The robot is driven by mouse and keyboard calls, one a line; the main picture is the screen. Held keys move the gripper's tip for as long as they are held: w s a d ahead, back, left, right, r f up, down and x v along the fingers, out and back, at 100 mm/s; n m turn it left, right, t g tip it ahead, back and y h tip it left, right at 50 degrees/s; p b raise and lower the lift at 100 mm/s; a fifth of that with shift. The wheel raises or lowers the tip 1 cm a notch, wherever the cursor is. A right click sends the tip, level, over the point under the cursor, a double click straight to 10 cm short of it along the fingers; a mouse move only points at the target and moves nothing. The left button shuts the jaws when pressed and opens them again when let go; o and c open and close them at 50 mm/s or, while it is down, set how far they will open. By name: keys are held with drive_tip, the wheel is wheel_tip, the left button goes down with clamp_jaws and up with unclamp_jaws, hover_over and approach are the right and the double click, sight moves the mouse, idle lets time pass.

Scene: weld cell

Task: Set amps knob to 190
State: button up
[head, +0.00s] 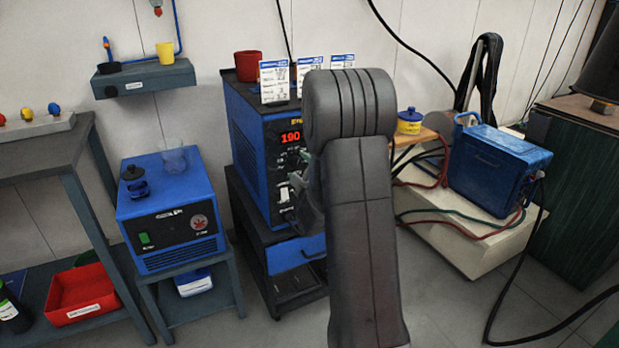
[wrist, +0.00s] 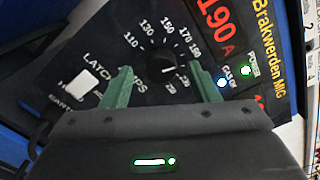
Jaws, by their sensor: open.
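The blue welder (head: 250,140) stands in the middle of the head view, and its red display (head: 291,138) reads 190. In the wrist view the display (wrist: 215,22) reads 190 A. The black amps knob (wrist: 164,62) sits within a ring of white numbers on the dark panel, its white pointer mark towards the right side of the scale. My gripper (wrist: 159,70) is open, with green fingers at the left and right of the knob. I cannot tell whether they touch it. In the head view my arm hides much of the panel and the gripper.
A white latch switch (wrist: 84,84) is left of the knob, and two lit indicators are at right. Price cards (head: 274,82) and a red cup (head: 249,66) stand on the welder. A smaller blue unit (head: 168,210) stands left, a blue case (head: 497,170) right.

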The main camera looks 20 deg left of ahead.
drive_tip(key=p+v, duration=0.1)
drive_tip(key=v, duration=1.2)
drive_tip(key=shift+a, duration=0.1)
drive_tip(key=b+x, duration=0.1)
drive_tip(key=x, duration=1.2)
drive_tip(key=shift+w+a, duration=0.2)
drive_tip(key=shift+w, duration=0.05)
